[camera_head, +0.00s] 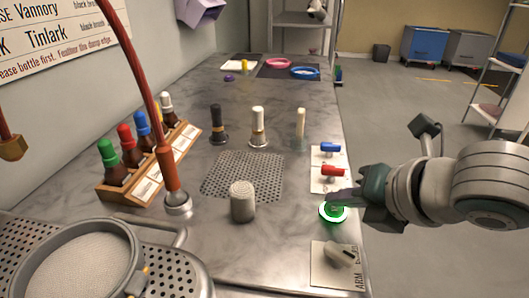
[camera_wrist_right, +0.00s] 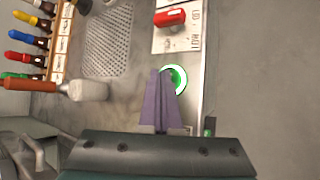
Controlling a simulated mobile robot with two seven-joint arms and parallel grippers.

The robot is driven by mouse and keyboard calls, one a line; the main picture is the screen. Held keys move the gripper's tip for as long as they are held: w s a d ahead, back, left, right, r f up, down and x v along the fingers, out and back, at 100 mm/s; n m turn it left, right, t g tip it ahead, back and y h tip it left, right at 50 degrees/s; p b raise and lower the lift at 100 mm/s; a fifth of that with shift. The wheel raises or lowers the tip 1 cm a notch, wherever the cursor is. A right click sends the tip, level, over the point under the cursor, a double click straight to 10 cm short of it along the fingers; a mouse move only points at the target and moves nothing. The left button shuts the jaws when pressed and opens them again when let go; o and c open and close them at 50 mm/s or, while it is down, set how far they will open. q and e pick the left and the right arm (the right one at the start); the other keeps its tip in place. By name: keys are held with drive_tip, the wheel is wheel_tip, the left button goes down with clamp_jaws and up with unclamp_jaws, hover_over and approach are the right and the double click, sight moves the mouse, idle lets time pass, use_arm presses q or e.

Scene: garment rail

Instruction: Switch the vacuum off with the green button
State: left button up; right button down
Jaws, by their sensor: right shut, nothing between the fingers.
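The green button (camera_head: 333,212) is a round disc with a bright, lit green ring. It sits near the right edge of the grey counter, below the red-handled valve. My right gripper (camera_head: 345,197) comes in from the right with its fingers together and empty, its tips over the button's upper part. In the right wrist view the green button (camera_wrist_right: 178,80) shows just right of the shut fingertips (camera_wrist_right: 161,74), which cover its left part. I cannot tell whether the tips touch it. My left gripper is not in view.
A red valve (camera_head: 333,171) and a blue valve (camera_head: 330,147) stand above the button. A grey lever (camera_head: 342,256) on a labelled plate is below it. A grey cylinder (camera_head: 242,202), a red-brown hose (camera_head: 165,160) and a rack of capped bottles (camera_head: 150,163) are to the left.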

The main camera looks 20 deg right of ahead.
sight(338, 213)
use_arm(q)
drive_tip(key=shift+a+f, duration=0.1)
use_arm(e)
drive_tip(key=shift+f, duration=0.5)
idle(0.4)
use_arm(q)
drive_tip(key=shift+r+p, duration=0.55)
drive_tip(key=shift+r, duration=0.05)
use_arm(e)
drive_tip(key=shift+s+r, duration=0.1)
drive_tip(key=shift+r, duration=0.25)
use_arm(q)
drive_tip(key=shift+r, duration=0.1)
use_arm(e)
drive_tip(key=shift+r, duration=0.1)
wheel_tip(338, 213, up, 6)
drive_tip(key=p, duration=0.7)
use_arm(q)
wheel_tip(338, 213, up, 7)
